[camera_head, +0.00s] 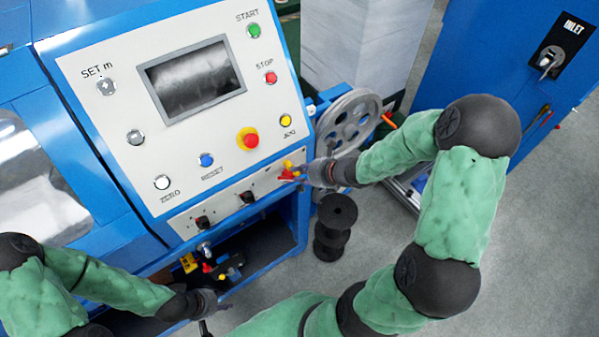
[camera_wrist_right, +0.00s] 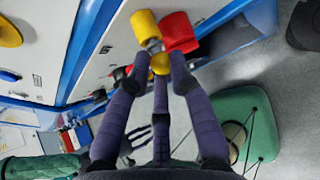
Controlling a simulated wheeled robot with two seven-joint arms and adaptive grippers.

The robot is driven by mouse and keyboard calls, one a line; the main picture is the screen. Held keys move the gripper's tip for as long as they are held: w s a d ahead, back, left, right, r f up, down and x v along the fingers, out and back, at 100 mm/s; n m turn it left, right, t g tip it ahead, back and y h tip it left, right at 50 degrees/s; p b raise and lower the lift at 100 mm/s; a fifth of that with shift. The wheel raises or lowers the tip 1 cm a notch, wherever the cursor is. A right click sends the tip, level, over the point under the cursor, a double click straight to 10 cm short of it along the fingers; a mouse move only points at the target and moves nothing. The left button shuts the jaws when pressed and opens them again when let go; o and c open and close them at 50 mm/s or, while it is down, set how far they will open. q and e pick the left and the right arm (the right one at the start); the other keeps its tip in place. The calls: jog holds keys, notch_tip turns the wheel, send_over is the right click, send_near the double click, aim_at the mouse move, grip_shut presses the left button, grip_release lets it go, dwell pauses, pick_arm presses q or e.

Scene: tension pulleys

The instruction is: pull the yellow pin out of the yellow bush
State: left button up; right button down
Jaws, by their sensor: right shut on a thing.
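The yellow bush (camera_wrist_right: 145,26) is a short yellow cylinder beside a red one (camera_wrist_right: 179,32) at the top of the right wrist view. The yellow pin (camera_wrist_right: 160,64) shows as a round yellow knob, with a short grey piece between it and the bush. My right gripper (camera_wrist_right: 160,72) is shut on the pin's knob; how deep the pin sits in the bush I cannot tell. In the head view the right gripper (camera_head: 304,172) is at the panel's lower right edge and hides much of the pin. My left gripper (camera_head: 212,300) is low at the left, away from the bush; its jaw state is unclear.
The blue machine's sloping white panel (camera_head: 110,80) carries buttons and a screen. A grey spoked wheel (camera_head: 350,120) is close behind my right gripper. Black spools (camera_head: 335,235) stand on the floor below. Open grey floor (camera_head: 520,240) lies to the right.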

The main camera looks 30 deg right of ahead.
jog(key=shift+s+d+b, duration=0.15)
jog(key=shift+s+b, duration=0.15)
jog(key=shift+s, duration=1.05)
dwell(0.5)
jog(key=shift+s, duration=0.6)
jog(key=shift+s, duration=0.1)
jog(key=shift+s+d+b, duration=0.15)
jog(key=shift+s+b, duration=0.15)
jog(key=shift+s, duration=1.6)
